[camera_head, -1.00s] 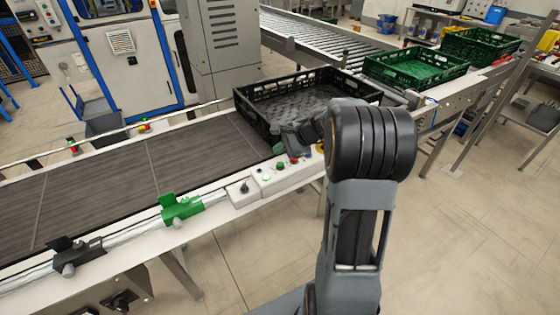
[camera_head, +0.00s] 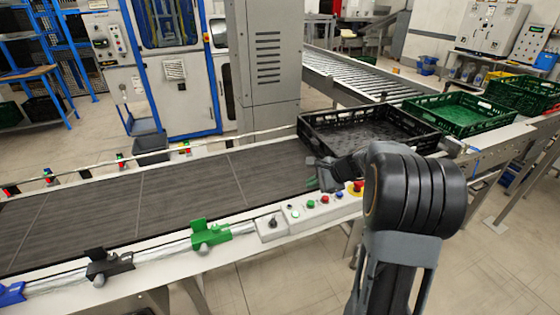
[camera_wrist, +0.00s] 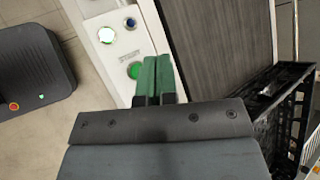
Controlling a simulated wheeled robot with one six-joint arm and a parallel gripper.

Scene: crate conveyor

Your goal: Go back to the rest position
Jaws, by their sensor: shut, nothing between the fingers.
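My gripper (camera_wrist: 154,78) shows in the wrist view with its two green fingers pressed together and nothing between them. It is above the edge of the button panel (camera_wrist: 118,42), with a green button just left of the fingertips. In the head view my arm rises at the right. My gripper (camera_head: 314,178) is partly hidden behind the arm there, near the button panel (camera_head: 318,206) and in front of the black crate.
A black crate (camera_head: 318,134) sits at the right end of the dark conveyor belt (camera_head: 185,187); its edge shows in the wrist view (camera_wrist: 284,110). Green crates (camera_head: 462,126) stand farther right. A grey cabinet (camera_head: 268,75) rises behind the belt. Floor is open in front.

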